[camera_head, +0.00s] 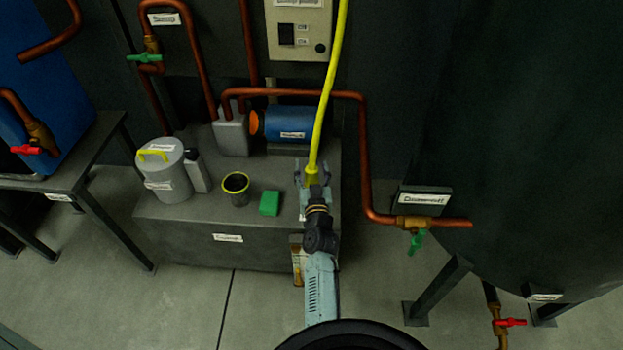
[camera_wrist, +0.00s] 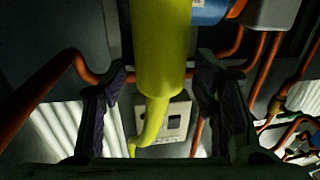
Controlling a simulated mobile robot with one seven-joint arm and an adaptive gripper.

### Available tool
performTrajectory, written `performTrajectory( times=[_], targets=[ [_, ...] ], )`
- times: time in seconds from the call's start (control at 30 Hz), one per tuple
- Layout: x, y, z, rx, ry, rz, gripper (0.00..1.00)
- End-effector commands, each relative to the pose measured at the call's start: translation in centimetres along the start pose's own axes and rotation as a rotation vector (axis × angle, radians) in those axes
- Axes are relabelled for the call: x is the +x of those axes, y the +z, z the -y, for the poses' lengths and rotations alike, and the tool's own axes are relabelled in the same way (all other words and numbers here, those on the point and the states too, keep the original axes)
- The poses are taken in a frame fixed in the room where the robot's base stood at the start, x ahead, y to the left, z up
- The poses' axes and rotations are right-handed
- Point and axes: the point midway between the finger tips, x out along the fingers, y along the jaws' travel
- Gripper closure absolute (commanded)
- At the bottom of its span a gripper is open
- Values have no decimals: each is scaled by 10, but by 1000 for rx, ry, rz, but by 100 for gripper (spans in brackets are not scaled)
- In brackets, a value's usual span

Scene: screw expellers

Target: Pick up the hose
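The yellow hose (camera_head: 326,100) hangs down from the top of the head view, past the front of a grey control box, to a thicker yellow lower end. My gripper (camera_head: 312,168) is around this lower end, with one finger on each side. In the wrist view, the thick part of the hose (camera_wrist: 162,45) runs between the two fingers of my gripper (camera_wrist: 163,75), and a thinner bent part continues below it. The fingers look spread, with narrow gaps beside the hose. Contact with the hose is not clear.
Below is a grey bench (camera_head: 185,232) with a grey can (camera_head: 168,182), a yellow-rimmed cup (camera_head: 237,190), a green block (camera_head: 269,203) and a blue motor (camera_head: 288,122). A copper pipe (camera_head: 364,165) runs close on the right. A dark tank (camera_head: 530,150) stands at far right.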

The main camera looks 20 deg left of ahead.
Motion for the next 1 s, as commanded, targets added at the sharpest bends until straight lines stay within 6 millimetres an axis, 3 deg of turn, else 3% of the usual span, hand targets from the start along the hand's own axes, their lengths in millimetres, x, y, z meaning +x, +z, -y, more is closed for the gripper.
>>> performTrajectory(
  times=[0.77, 1.0],
  targets=[
    [0, 0, 0, 0, 0, 0, 99],
    [0, 0, 0, 0, 0, 0, 100]
  ],
)
